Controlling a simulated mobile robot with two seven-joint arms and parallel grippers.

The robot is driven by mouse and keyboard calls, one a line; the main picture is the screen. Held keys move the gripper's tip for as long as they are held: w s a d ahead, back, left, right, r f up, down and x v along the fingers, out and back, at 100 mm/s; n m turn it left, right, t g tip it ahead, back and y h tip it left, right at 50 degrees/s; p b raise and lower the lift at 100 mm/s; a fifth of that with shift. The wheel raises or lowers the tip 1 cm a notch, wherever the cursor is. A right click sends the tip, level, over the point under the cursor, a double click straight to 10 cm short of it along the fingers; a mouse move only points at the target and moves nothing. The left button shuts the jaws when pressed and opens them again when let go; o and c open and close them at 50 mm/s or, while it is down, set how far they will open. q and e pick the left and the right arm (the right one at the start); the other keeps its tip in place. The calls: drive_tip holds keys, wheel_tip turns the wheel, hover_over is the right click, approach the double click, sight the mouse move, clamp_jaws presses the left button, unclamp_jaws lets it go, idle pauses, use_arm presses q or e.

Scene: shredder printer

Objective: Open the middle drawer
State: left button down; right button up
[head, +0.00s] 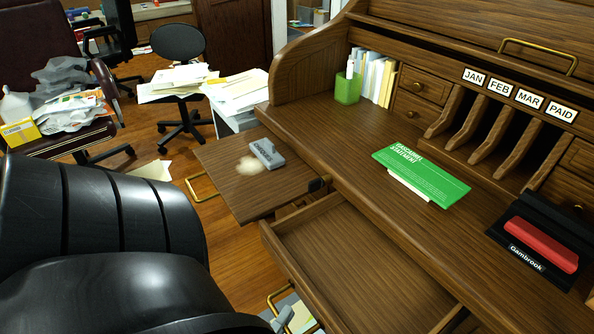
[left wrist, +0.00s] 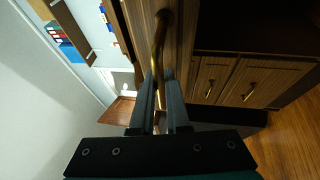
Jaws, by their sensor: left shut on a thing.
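The wooden roll-top desk has a wide middle drawer (head: 350,270) under its top, pulled out and empty in the part that shows in the head view. A brass handle (head: 277,297) shows at its front. My left gripper (head: 284,318) is partly visible at the bottom edge there. In the left wrist view my left gripper (left wrist: 162,88) is shut on a curved brass handle (left wrist: 160,45) on a wooden drawer front (left wrist: 140,22). The handle runs between the two grey fingers. My right gripper is in neither view.
A green leaflet (head: 420,175) and a black-and-red item (head: 543,243) lie on the desktop. Other drawers (left wrist: 245,82) appear closed. Chairs with papers stand at left.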

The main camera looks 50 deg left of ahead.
use_arm(q)
drive_tip(key=shift+s, duration=0.15)
drive_tip(key=c, duration=0.9)
unclamp_jaws()
drive_tip(key=b+v, duration=0.1)
drive_tip(key=v, duration=1.4)
drive_tip(key=shift+b, duration=0.35)
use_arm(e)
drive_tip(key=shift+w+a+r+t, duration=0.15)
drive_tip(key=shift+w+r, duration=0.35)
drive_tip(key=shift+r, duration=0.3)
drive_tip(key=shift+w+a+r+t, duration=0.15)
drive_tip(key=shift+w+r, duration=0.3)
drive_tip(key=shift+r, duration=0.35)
use_arm(q)
drive_tip(key=shift+s+d, duration=0.1)
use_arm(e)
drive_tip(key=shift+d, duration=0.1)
